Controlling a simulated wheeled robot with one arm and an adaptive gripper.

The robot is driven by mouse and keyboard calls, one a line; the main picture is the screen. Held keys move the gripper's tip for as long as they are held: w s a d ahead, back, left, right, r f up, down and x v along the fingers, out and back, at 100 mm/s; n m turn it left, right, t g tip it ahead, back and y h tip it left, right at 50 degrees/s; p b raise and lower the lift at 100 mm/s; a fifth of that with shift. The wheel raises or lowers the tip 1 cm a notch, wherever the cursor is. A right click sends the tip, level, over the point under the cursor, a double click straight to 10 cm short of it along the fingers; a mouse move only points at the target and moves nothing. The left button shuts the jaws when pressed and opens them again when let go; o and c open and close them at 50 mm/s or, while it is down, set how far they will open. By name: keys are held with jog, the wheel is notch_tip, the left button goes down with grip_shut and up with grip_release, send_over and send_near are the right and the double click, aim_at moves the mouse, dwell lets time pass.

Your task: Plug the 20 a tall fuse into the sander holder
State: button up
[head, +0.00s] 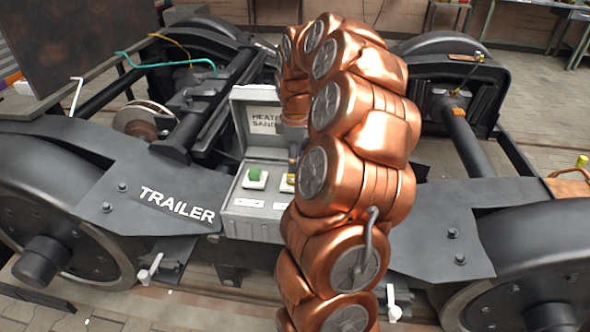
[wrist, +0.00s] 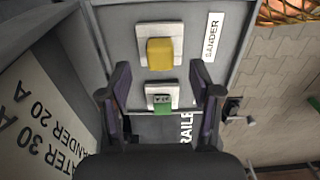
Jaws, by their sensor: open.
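My gripper (wrist: 164,82) is open and empty, its two dark fingers spread apart over the fuse box. In the head view my gripper (head: 293,155) is mostly hidden by my copper-coloured arm. A yellow fuse (wrist: 160,53) stands in the white holder beside the SANDER label (wrist: 212,37), just beyond the fingertips. The yellow fuse also shows in the head view (head: 291,178). Whether it is fully seated I cannot tell. A green fuse (head: 255,174) sits in the left white holder; in the wrist view the green fuse (wrist: 162,108) shows between the fingers, lower down.
The grey fuse box (head: 250,226) has a raised lid (head: 240,105) with a paper naming heater 30 A and sander 20 A. The box sits at the dark TRAILER bogie frame (head: 130,190). Wheels stand at both sides. Paved floor shows at the right.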

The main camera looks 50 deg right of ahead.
notch_tip(320, 180, up, 6)
jog(key=shift+r, duration=0.2)
dwell(0.7)
